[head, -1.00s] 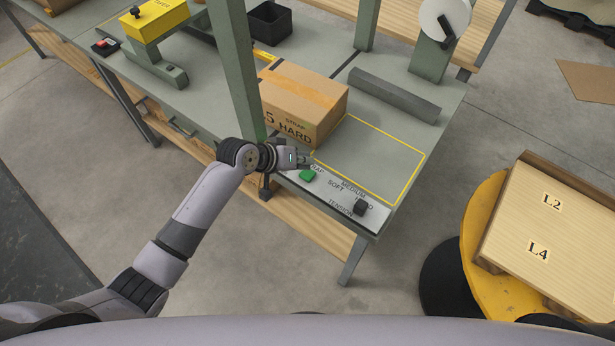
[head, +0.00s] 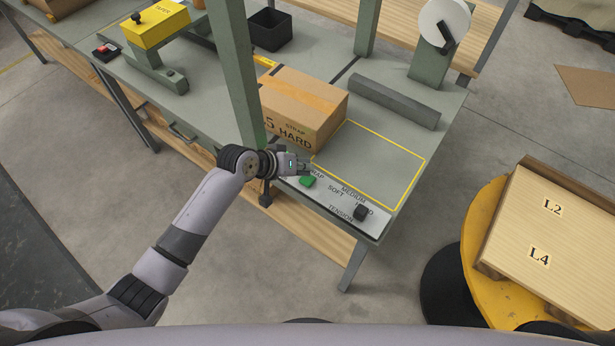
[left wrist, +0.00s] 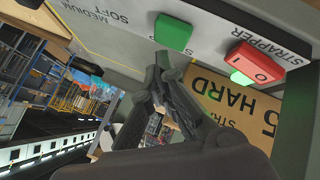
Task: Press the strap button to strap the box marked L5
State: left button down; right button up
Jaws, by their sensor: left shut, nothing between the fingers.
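The green strap button (head: 307,181) sits on the light control panel at the near edge of the bench. It also shows in the left wrist view (left wrist: 173,33). My left gripper (head: 306,166) is shut and empty, with its fingertips close beside the button; I cannot tell whether they touch it. In the left wrist view the closed fingers (left wrist: 163,62) point towards the button's lower edge. My right gripper is not in view.
A black tension knob (head: 360,212) stands on the panel. A red switch (left wrist: 255,62) labelled STRAPPER is near the button. A green post (head: 236,75) rises beside my wrist. The yellow-outlined area (head: 375,160) is empty.

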aim_at(305, 177)
pick_arm(q)
jog(key=shift+f, duration=0.1)
dwell(0.4)
jog(key=shift+f, duration=0.35)
jog(key=shift+f+b, duration=0.4)
jog(key=shift+f, duration=0.15)
dwell(0.6)
dwell(0.3)
jog(key=shift+r+p, duration=1)
jog(key=shift+p, duration=0.05)
notch_tip(305, 177, up, 5)
jog(key=p, duration=0.5)
